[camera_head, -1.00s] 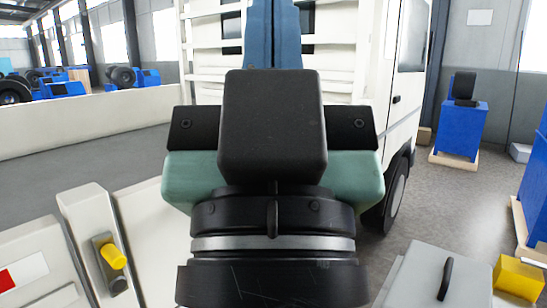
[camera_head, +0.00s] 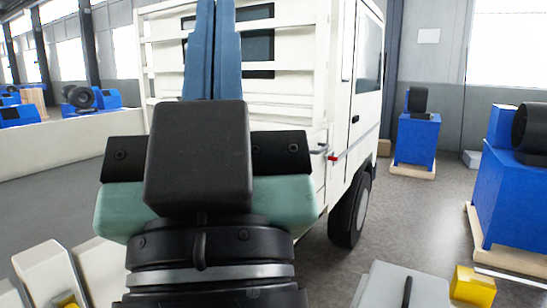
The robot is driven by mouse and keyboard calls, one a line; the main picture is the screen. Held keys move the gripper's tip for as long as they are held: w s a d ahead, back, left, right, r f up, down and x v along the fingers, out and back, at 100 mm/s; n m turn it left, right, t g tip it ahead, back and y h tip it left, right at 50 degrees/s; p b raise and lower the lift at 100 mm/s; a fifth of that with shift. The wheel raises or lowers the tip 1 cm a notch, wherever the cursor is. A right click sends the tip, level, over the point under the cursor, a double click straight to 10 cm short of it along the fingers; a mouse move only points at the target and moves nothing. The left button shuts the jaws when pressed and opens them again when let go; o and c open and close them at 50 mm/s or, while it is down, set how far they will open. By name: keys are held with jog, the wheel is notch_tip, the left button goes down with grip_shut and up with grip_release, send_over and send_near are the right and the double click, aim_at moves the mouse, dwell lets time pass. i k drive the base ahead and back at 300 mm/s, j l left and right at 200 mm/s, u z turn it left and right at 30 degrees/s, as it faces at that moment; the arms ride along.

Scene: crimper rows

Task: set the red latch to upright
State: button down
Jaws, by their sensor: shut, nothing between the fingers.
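A small red latch (camera_head: 336,158) sits at the rear corner of the white truck (camera_head: 343,105). It sticks out sideways, roughly level, just right of my arm in the picture. It is small, so its exact angle is hard to read. My gripper (camera_head: 208,8) has blue fingers that point up and away, pressed together with nothing between them. The fingers show in front of the truck's slatted back, well to the left of the latch and apart from it in the picture. My wrist hides part of the truck's lower back.
A grey metal bar (camera_head: 319,150) is close to the latch. The truck's wheel (camera_head: 348,211) is below. Blue machines (camera_head: 416,139) stand on pallets at right. A grey box (camera_head: 401,287) and a yellow block (camera_head: 472,286) are at the lower right. Floor between is clear.

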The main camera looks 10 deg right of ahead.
aim_at(329, 156)
jog(key=z, duration=1.5)
jog(key=i+l+z, duration=0.1)
jog(key=l, duration=0.25)
jog(key=i+l+z, duration=0.15)
jog(key=l, duration=0.25)
jog(key=i+l+z, duration=0.1)
jog(key=l, duration=0.25)
jog(key=i+l+u, duration=0.35)
jog(key=i+l, duration=0.95)
jog(key=i+u, duration=0.25)
jog(key=i, duration=1.45)
jog(key=i+u, duration=0.25)
jog(key=i, duration=0.25)
jog(key=i+l+u, duration=0.25)
jog(key=i, duration=0.25)
jog(key=i+l+u, duration=0.25)
jog(key=i, duration=0.3)
jog(key=i+j+u, duration=0.1)
jog(key=u, duration=0.35)
jog(key=i+u, duration=0.25)
jog(key=u, duration=0.15)
jog(key=i+u, duration=0.2)
jog(key=u, duration=0.25)
jog(key=i+u, duration=0.15)
jog(key=u, duration=0.25)
jog(key=i+j+u, duration=0.15)
jog(key=i+u, duration=0.45)
jog(key=u, duration=0.15)
jog(key=i+u, duration=0.4)
jog(key=k+j, duration=0.05)
